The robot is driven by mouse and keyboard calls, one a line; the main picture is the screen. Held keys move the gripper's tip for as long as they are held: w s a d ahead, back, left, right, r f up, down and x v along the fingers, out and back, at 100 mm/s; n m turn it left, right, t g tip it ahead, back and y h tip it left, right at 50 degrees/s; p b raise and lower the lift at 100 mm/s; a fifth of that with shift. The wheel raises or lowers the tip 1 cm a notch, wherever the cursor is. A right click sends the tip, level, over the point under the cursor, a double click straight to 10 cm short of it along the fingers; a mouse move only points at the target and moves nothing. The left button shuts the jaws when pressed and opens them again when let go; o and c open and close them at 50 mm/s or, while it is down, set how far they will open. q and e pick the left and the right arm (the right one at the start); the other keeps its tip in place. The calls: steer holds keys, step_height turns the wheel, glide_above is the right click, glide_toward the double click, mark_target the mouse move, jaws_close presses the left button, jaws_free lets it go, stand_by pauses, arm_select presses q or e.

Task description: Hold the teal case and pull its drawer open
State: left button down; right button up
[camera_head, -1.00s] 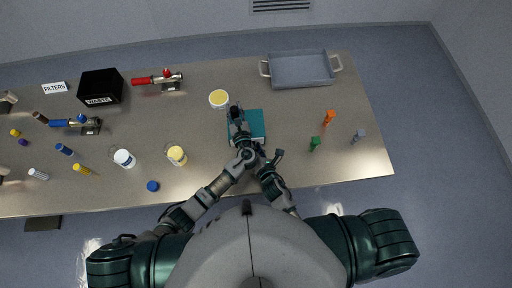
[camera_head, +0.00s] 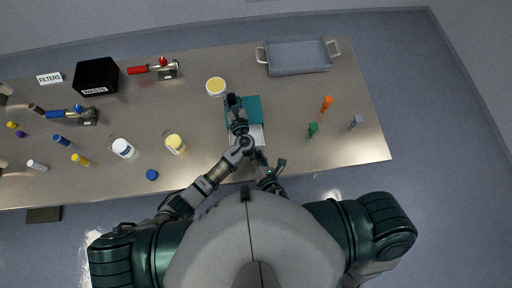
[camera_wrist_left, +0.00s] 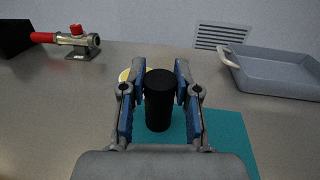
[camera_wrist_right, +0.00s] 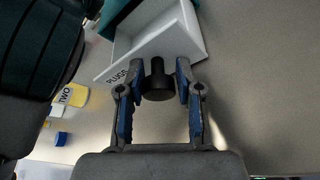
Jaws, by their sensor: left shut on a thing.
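The teal case (camera_head: 252,103) lies on the table with its white drawer (camera_wrist_right: 172,38) slid out toward me. The drawer front reads "PLUGS" and has a black knob (camera_wrist_right: 157,84). My left gripper (camera_head: 233,100) is shut on an upright black post (camera_wrist_left: 159,100) at the teal case (camera_wrist_left: 222,128). My right gripper (camera_wrist_right: 160,75) has its fingers on both sides of the knob and appears closed on it. In the head view, my arms hide the knob and part of the drawer.
A yellow-topped tub (camera_head: 216,86) stands just behind the case. A grey tray (camera_head: 299,58) is at the back right. Green (camera_head: 313,130) and orange (camera_head: 327,103) pieces stand to the right.

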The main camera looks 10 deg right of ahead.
arm_select(q)
steer(key=shift+f, duration=0.15)
arm_select(e)
steer(key=o, duration=0.3)
steer(key=shift+d+f, duration=0.1)
steer(key=shift+f, duration=0.15)
arm_select(q)
steer(key=shift+w+f, duration=0.1)
steer(key=shift+w, duration=0.05)
arm_select(e)
steer(key=shift+w, duration=0.15)
steer(key=shift+r, duration=0.1)
steer(key=v, duration=1.2)
arm_select(q)
steer(key=c, duration=0.8)
jaws_free()
arm_select(e)
steer(key=shift+w, duration=0.1)
arm_select(q)
steer(key=shift+o, duration=0.2)
steer(key=s, duration=0.5)
steer(key=s+d, duration=0.1)
steer(key=s, duration=0.1)
steer(key=shift+s+d, duration=0.1)
steer(key=shift+s, duration=0.1)
